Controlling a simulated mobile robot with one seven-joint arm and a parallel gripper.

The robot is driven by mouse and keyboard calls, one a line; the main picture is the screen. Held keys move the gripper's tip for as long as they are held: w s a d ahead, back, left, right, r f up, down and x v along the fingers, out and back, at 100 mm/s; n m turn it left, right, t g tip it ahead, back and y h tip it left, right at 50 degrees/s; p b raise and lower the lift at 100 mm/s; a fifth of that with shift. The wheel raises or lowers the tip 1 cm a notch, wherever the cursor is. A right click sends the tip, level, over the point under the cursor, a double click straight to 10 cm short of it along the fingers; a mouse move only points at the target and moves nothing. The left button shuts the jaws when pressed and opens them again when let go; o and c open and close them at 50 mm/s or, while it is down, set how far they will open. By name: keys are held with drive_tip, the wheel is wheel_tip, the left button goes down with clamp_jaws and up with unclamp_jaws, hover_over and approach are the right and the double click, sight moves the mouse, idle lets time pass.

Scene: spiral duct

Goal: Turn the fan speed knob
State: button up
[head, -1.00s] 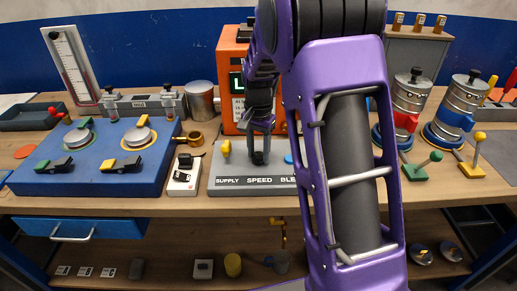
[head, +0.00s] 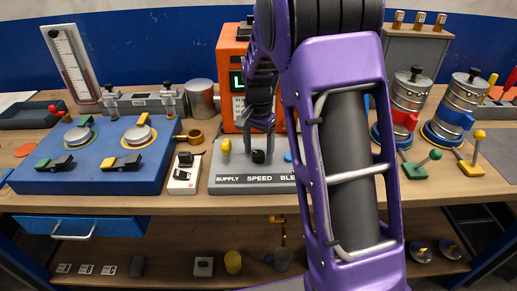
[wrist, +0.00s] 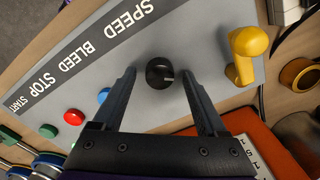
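The fan speed knob (head: 258,156) is a small round black knob on the grey panel (head: 225,187), above the printed word SPEED. In the wrist view the knob (wrist: 159,73) shows a pale pointer mark directed to the picture's right, toward the yellow lever. My gripper (wrist: 159,78) is open, its two dark fingers apart, with the knob seen between them and a gap on each side. In the head view my gripper (head: 260,128) is just above and behind the knob, partly hidden by my arm. I cannot tell the exact height of the fingertips over the panel.
A yellow supply lever (wrist: 247,50) stands beside the knob. Blue (wrist: 104,96), red (wrist: 74,116) and green (wrist: 48,130) buttons are on the other side. An orange meter box (head: 230,62) stands behind the panel. A white switch box (head: 184,178) lies to its left.

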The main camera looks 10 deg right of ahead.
sight(258, 153)
wheel_tip(258, 153, up, 17)
drive_tip(key=p, duration=0.1)
drive_tip(key=shift+r+p, duration=0.2)
drive_tip(key=shift+p, duration=0.2)
